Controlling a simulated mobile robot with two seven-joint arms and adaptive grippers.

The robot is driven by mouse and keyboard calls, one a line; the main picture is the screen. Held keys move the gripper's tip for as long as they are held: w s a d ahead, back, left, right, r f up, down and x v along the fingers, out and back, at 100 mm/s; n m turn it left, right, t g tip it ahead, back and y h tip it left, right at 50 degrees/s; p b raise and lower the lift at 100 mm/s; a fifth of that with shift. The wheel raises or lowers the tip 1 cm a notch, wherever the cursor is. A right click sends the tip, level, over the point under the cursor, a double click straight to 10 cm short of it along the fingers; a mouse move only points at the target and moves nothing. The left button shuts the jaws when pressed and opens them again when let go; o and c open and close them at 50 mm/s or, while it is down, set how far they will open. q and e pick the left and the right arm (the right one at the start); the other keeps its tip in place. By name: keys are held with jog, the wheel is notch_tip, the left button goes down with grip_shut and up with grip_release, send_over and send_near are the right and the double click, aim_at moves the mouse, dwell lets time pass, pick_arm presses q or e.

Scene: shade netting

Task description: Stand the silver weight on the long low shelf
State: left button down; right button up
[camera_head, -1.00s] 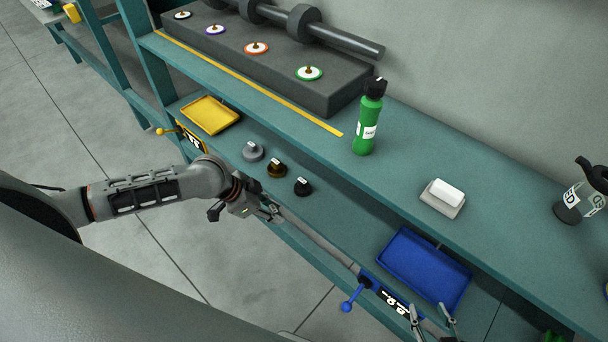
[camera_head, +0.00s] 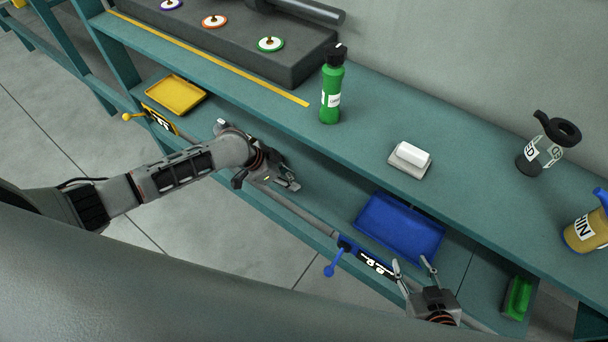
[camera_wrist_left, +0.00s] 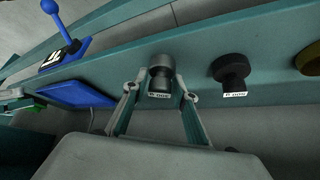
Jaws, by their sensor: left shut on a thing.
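My left gripper (camera_head: 287,182) reaches over the lower teal shelf (camera_head: 325,195). In the left wrist view my left gripper (camera_wrist_left: 158,90) is shut on the silver weight (camera_wrist_left: 160,72), a small round piece with a labelled knob. The weight appears upright, over or on the teal surface; I cannot tell whether its base touches. In the head view the gripper hides it. A black weight (camera_wrist_left: 231,68) stands beside it, with a brass one (camera_wrist_left: 310,58) beyond. My right gripper (camera_head: 416,264) is open and empty by the shelf's front edge.
The lower shelf carries a yellow tray (camera_head: 176,94), a blue tray (camera_head: 400,228) and a green block (camera_head: 517,297). Above stand a green bottle (camera_head: 331,90), a white block on a dish (camera_head: 410,157) and jugs. A blue-knobbed lever (camera_head: 331,268) juts out in front.

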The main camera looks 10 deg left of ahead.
pick_arm(q)
jog(key=shift+w+d, duration=0.4)
jog(key=shift+d, duration=0.15)
jog(key=w+d, duration=0.2)
jog(key=d, duration=0.1)
jog(key=shift+d, duration=0.1)
jog(key=shift+f, duration=0.75)
jog(key=shift+f, duration=0.1)
jog(key=c, duration=1.6)
grip_release()
